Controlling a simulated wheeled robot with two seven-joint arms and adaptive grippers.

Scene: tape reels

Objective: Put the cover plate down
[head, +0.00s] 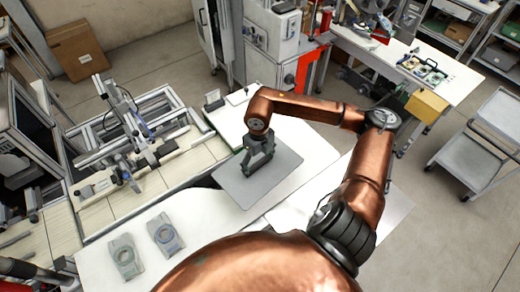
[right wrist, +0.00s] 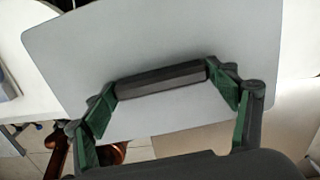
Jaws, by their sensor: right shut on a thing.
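The cover plate (head: 232,186) is a flat light grey sheet with rounded corners over the white table in the head view. My right gripper (head: 258,158) is above its middle. In the right wrist view, the plate (right wrist: 170,40) carries a dark grey bar handle (right wrist: 160,79). The green-padded fingers of my right gripper (right wrist: 165,90) are shut on the ends of this handle. I cannot tell whether the plate touches the table or is held just above it. My left gripper is not in view.
Two grey fixtures with round rings (head: 125,257) (head: 164,235) lie on the white table (head: 95,268) at the lower left. A metal frame machine (head: 130,130) stands left of the plate. A grey cart (head: 482,140) stands on the floor at the right.

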